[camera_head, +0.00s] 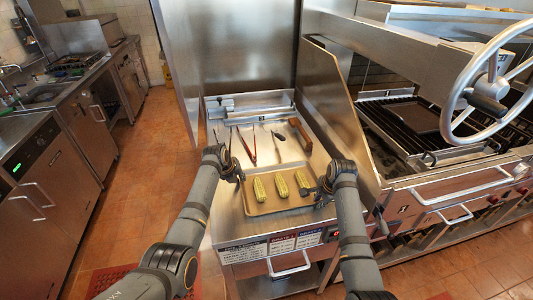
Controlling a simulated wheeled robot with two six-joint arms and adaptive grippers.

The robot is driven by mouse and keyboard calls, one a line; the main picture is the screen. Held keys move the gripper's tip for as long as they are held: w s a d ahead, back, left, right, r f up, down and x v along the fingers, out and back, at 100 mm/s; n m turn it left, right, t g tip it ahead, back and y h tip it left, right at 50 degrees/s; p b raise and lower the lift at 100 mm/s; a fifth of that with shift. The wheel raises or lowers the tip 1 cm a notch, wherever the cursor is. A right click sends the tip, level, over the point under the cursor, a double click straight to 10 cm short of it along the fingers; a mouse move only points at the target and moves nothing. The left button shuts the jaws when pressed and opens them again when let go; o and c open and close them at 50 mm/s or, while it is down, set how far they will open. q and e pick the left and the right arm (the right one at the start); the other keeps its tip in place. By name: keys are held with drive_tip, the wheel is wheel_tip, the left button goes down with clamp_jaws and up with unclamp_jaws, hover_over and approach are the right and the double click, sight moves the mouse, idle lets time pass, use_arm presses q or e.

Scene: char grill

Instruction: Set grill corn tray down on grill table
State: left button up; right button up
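My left gripper (237,175) is at the tray's left edge. My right gripper (321,191) is at its right edge. The fingers are small and dark here, so I cannot tell whether either one is closed on the rim.
Behind the tray lie red-handled tongs (246,147), other utensils and a brown wooden-looking block (300,134). A tall steel panel (330,110) walls the right side. Beyond it is a grill with a large wheel (490,85). Open tiled floor (140,190) lies left.

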use_arm(q)
drive_tip(key=shift+o, duration=0.8)
drive_tip(key=shift+r, duration=0.1)
use_arm(e)
drive_tip(key=shift+o, duration=0.8)
use_arm(q)
drive_tip(key=shift+s+r, duration=0.1)
drive_tip(key=shift+s, duration=0.05)
use_arm(e)
drive_tip(key=shift+s+r, duration=0.1)
drive_tip(key=shift+r, duration=0.05)
use_arm(q)
drive_tip(key=v, duration=1.2)
use_arm(e)
drive_tip(key=v, duration=1.1)
drive_tip(key=shift+r, duration=0.4)
drive_tip(key=shift+s, duration=0.1)
